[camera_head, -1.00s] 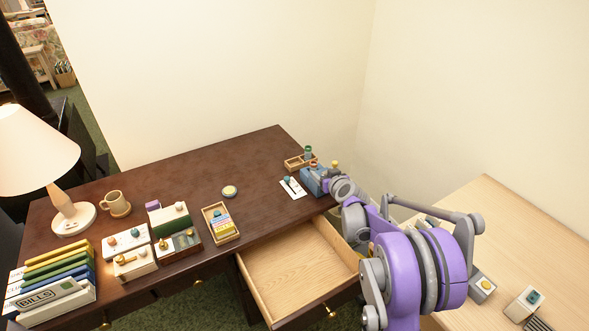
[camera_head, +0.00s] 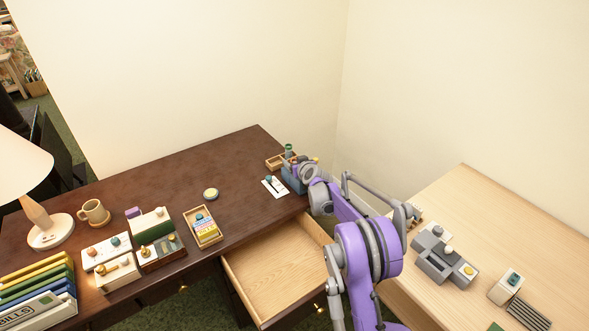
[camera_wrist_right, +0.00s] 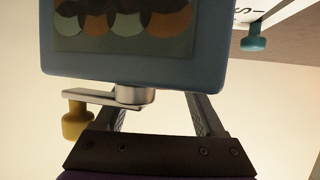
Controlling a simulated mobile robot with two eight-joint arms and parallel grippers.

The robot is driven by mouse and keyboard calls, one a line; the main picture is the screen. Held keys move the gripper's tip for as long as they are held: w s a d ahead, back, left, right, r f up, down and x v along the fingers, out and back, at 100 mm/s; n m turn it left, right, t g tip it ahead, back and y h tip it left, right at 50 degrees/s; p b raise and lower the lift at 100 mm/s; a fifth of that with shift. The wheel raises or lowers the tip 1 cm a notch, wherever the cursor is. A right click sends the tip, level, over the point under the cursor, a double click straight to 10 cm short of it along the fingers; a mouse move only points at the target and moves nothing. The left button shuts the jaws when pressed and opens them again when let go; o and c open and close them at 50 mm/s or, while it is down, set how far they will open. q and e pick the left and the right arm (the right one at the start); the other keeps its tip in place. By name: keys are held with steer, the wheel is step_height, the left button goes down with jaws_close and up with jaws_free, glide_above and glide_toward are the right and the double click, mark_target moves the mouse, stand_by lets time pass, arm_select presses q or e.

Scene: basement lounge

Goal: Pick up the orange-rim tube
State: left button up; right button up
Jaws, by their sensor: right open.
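A small greenish tube (camera_head: 288,150) stands upright at the far right of the dark desk, by a small wooden tray (camera_head: 275,162). Its rim colour is too small to tell. A blue-grey box (camera_head: 293,180) stands just in front of it. My right gripper (camera_head: 303,174) is at this box, its tips partly hidden by my wrist. In the right wrist view, my open, empty fingers (camera_wrist_right: 160,112) point at the blue box (camera_wrist_right: 60,65), with its crank and yellow knob (camera_wrist_right: 76,122) close by. No tube is visible in the wrist view. My left gripper is not in view.
A white card with a teal knob (camera_head: 273,186) lies left of the box. An open, empty-looking drawer (camera_head: 270,270) juts out below the desk. A light wooden table (camera_head: 500,230) holds grey devices at right. The desk's middle is mostly clear.

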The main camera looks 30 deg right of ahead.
jaws_close()
stand_by(0.3)
steer(key=shift+r, duration=0.15)
